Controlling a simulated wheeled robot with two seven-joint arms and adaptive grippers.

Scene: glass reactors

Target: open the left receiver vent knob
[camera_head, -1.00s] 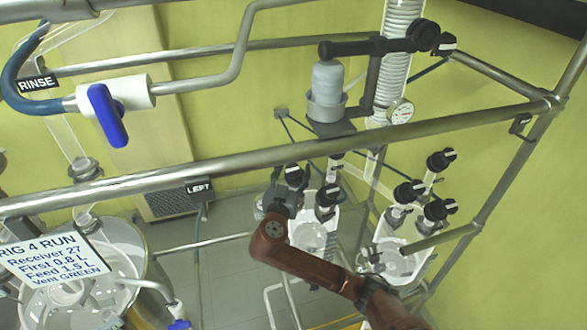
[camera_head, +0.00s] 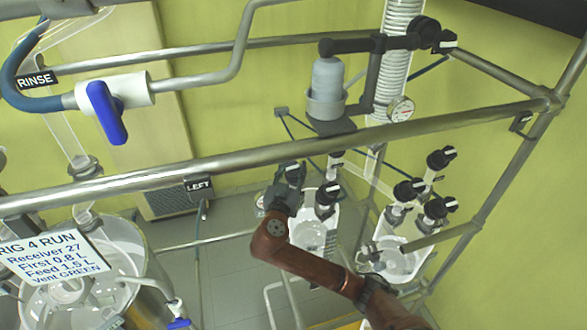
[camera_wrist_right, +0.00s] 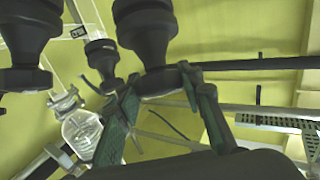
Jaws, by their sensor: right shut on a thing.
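My right gripper (camera_head: 291,180) is at the leftmost of these knobs (camera_head: 293,170). In the right wrist view, the green-padded fingers (camera_wrist_right: 160,105) are shut on the lower part of a black knob (camera_wrist_right: 147,35), one finger on each side. Another black knob (camera_head: 326,197) stands just right of the gripper in the head view. The gripper hides the stem under the held knob. My left gripper is not in view.
The right receiver (camera_head: 398,262) and its black knobs (camera_head: 437,208) stand to the right. A thick metal rail (camera_head: 260,158) crosses above my right gripper. A blue-handled valve (camera_head: 106,112) and a "RIG 4 RUN" card (camera_head: 50,258) are at left.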

